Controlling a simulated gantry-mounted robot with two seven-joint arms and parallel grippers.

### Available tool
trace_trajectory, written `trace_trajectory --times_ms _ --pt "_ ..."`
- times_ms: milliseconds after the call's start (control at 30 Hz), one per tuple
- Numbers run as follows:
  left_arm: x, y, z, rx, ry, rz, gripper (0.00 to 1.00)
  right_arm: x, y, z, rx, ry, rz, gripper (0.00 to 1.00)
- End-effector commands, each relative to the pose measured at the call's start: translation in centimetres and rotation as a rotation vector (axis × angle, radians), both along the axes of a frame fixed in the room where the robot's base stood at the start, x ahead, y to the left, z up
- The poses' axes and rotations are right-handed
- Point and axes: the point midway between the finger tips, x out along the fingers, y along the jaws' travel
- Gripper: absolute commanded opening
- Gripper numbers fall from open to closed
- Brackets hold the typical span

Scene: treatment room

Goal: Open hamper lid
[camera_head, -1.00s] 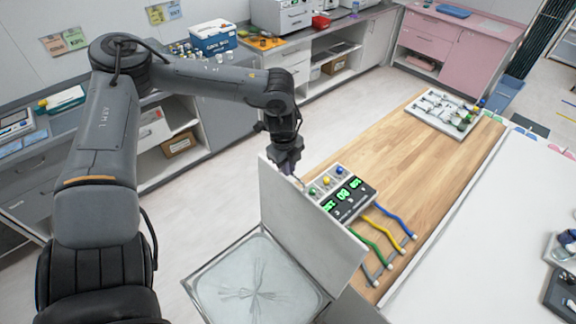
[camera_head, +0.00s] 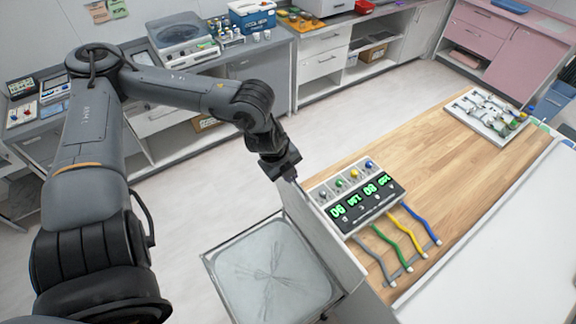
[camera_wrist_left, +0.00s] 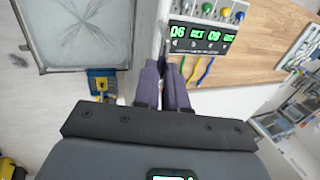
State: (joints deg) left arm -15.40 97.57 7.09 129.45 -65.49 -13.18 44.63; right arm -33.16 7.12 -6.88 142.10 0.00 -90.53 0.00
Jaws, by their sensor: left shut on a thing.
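The hamper (camera_head: 245,288) stands at the lower middle of the head view, its square mouth uncovered and a pale, creased surface showing inside. Its white lid (camera_head: 322,242) stands steeply raised along the side toward the wooden table. My left gripper (camera_head: 290,176) is at the lid's upper far corner, shut on its edge. In the left wrist view the purple fingers (camera_wrist_left: 166,68) are close together at the end of the lid (camera_wrist_left: 147,36), which shows nearly edge-on. The hamper mouth (camera_wrist_left: 75,58) lies to its left. The exact finger contact is hidden. My right gripper is not in view.
A display box (camera_head: 356,198) with green digits and coloured leads sits on the wooden table (camera_head: 420,160), close beside the lid. A tray of parts (camera_head: 490,115) lies farther back. Counters line the back wall. The floor (camera_head: 200,185) left of the hamper is clear.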

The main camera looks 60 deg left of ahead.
Motion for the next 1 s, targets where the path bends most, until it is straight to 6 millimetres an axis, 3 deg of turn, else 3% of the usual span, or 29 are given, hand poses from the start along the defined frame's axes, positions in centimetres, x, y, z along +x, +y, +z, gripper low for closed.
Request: trace_trajectory --times_ms 167,200,333,767,1000 --pt "0.0 0.2 -0.1 0.004 0.003 0.003 0.00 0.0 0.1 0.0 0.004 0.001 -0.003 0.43" --pt "0.0 0.2 -0.1 0.004 0.003 0.003 0.17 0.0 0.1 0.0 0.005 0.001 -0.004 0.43" --pt "0.0 0.1 -0.1 0.003 0.003 0.002 0.37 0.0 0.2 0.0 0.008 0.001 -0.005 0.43" --pt "0.0 0.1 0.2 0.001 0.001 0.003 0.37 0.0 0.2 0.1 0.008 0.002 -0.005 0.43" --pt "-0.3 0.2 1.3 -0.001 -0.002 0.007 0.37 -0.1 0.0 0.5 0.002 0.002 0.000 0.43"
